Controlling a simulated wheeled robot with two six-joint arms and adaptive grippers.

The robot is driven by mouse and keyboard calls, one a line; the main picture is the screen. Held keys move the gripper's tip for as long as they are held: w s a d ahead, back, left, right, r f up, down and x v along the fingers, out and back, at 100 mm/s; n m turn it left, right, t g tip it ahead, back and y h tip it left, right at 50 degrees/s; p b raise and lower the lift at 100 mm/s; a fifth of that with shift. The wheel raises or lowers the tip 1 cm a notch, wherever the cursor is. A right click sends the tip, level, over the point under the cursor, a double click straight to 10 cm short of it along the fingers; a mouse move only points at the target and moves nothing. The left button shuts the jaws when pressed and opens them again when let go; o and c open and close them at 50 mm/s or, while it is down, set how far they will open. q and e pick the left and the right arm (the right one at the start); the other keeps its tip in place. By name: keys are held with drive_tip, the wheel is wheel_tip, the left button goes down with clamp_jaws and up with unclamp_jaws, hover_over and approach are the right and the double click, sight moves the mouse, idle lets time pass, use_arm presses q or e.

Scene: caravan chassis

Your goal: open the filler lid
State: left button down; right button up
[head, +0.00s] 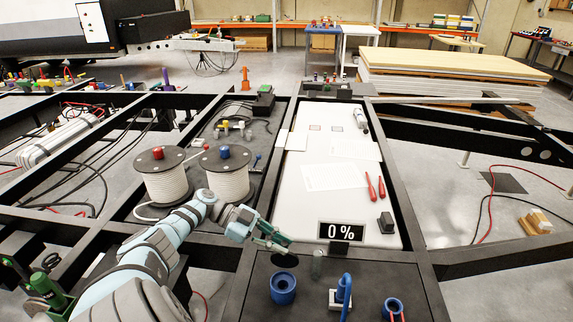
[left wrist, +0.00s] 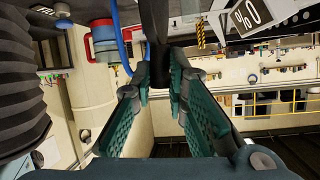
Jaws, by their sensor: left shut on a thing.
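My left gripper (head: 273,240) reaches in from the left over the dark panel (head: 247,298) in front of the white tank. Its green fingers are shut on a black piece (left wrist: 156,30), which shows between the fingertips in the left wrist view. A dark round disc (head: 285,261), which looks like the filler lid, lies just below the fingers in the head view. I cannot tell whether it is raised or tilted. A blue ring-shaped fitting (head: 283,289) stands in front of it. My right gripper is not in view.
The white tank (head: 340,195) carries a "0 %" display (head: 340,232) and red-handled tools (head: 375,187). A small clear cylinder (head: 317,264), a blue bent pipe (head: 344,290) and another blue fitting (head: 393,307) stand to the right. Two cable spools (head: 162,178) are behind my arm.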

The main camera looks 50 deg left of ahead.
use_arm(q)
drive_tip(key=c, duration=1.6)
unclamp_jaws()
drive_tip(key=shift+o, duration=0.2)
drive_tip(key=v, duration=0.7)
drive_tip(key=shift+s+a, duration=0.2)
drive_tip(key=shift+a, duration=0.05)
drive_tip(key=shift+d, duration=0.1)
